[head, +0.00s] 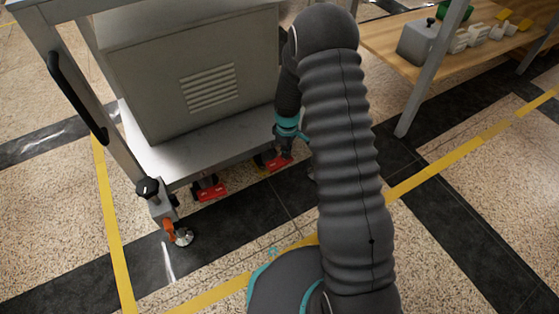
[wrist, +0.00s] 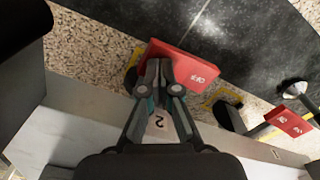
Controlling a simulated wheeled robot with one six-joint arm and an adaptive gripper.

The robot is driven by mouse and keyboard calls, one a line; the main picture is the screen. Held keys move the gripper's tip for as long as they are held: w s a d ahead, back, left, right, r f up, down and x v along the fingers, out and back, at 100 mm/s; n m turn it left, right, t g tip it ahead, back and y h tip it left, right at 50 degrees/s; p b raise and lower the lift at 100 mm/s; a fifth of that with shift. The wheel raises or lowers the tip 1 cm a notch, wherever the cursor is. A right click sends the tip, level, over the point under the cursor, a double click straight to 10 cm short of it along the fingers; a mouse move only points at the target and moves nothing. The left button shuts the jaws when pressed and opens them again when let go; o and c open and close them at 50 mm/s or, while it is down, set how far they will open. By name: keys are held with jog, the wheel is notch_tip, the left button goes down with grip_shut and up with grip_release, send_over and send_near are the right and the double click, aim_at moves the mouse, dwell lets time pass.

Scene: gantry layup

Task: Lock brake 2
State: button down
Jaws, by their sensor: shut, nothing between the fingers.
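A red brake pedal (wrist: 182,62) with a white marking sits under the cart's lower edge. A label "2" (wrist: 159,121) is on the pale cart frame beside it in the wrist view. My gripper (wrist: 159,66) is shut and empty, with its fingertips over the near part of this pedal; I cannot tell whether they touch it. In the head view the pedal (head: 272,161) is partly covered by my gripper, whose far side is hidden by my arm. A second red pedal (head: 210,191) is to its left; it also shows in the wrist view (wrist: 289,122).
The cart (head: 190,140) carries a grey vented cabinet (head: 205,75). Its corner post has a black knob (head: 147,188) and a levelling foot (head: 182,236). A wooden bench (head: 400,50) with parts stands at the right. The floor in front of the cart is clear.

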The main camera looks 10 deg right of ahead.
jog(key=shift+f, duration=0.4)
jog(key=shift+r, duration=0.1)
jog(key=shift+r+p, duration=2)
jog(key=shift+r, duration=1.5)
jog(key=shift+s+f+m, duration=0.1)
jog(key=shift+s+m, duration=0.4)
jog(key=shift+m, duration=0.3)
jog(key=s+r+m+t+p, duration=0.2)
jog(key=s+r, duration=0.7)
jog(key=r, duration=0.5)
jog(key=s+r+m+t+p, duration=0.1)
jog(key=s+r+m+p, duration=0.1)
jog(key=s+r, duration=0.8)
jog(key=s+r+m+t+p, duration=0.2)
jog(key=s+r+m, duration=0.2)
jog(key=s+r, duration=0.6)
notch_tip(320, 180, up, 9)
jog(key=shift+s+f+t+p, duration=0.15)
jog(key=shift+s+t+p, duration=0.1)
jog(key=shift+t+p, duration=0.05)
